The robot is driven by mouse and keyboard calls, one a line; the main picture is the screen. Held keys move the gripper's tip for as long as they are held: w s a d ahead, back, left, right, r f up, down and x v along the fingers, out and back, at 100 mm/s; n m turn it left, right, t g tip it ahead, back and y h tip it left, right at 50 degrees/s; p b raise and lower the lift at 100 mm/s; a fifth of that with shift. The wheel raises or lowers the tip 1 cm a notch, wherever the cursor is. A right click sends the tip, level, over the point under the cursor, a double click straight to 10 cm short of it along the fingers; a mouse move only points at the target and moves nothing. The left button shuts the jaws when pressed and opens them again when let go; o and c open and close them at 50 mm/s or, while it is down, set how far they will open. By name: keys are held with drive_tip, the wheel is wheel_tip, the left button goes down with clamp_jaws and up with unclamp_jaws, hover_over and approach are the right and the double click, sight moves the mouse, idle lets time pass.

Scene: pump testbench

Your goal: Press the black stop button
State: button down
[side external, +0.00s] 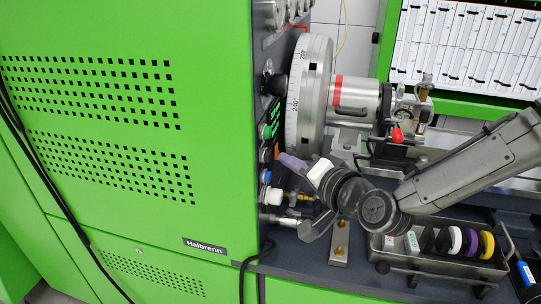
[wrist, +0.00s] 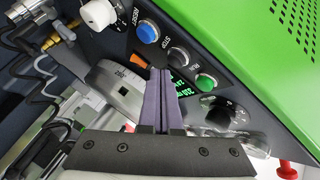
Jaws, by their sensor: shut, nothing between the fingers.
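The black stop button (wrist: 178,56) shows in the wrist view on the dark panel, under the label STOP. It sits between the blue reset button (wrist: 147,32) and the green run button (wrist: 205,82). My gripper (wrist: 160,72) is shut and empty, its two purple fingers side by side. In that picture the fingertips lie just below and left of the stop button; I see no contact. In the side external view my gripper (side external: 284,160) reaches toward the panel on the machine's edge, with a small gap visible. The stop button is hard to make out there.
An orange piece (wrist: 139,61) and a green display (wrist: 180,86) lie near the fingertips. A large graduated wheel (side external: 309,92) stands above my gripper. Fittings (side external: 273,196) stick out below it. A tray (side external: 437,268) with coloured discs is below my wrist.

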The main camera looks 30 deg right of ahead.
drive_tip(key=shift+s+d, duration=1.75)
drive_tip(key=shift+d, duration=0.05)
drive_tip(key=s+d+r+n+t, duration=0.1)
drive_tip(key=s+d+r, duration=0.2)
drive_tip(key=d+r, duration=0.9)
drive_tip(key=s+d+f+n+g, duration=0.2)
drive_tip(key=s+f+n+g, duration=0.3)
drive_tip(key=s, duration=0.5)
drive_tip(key=s+d+f+n+g, duration=0.2)
drive_tip(key=s+f+n+g, duration=0.3)
drive_tip(key=s+f, duration=0.4)
drive_tip(key=shift+s+d+f+g, duration=0.2)
drive_tip(key=shift+s+d+g, duration=0.15)
drive_tip(key=shift+s, duration=0.75)
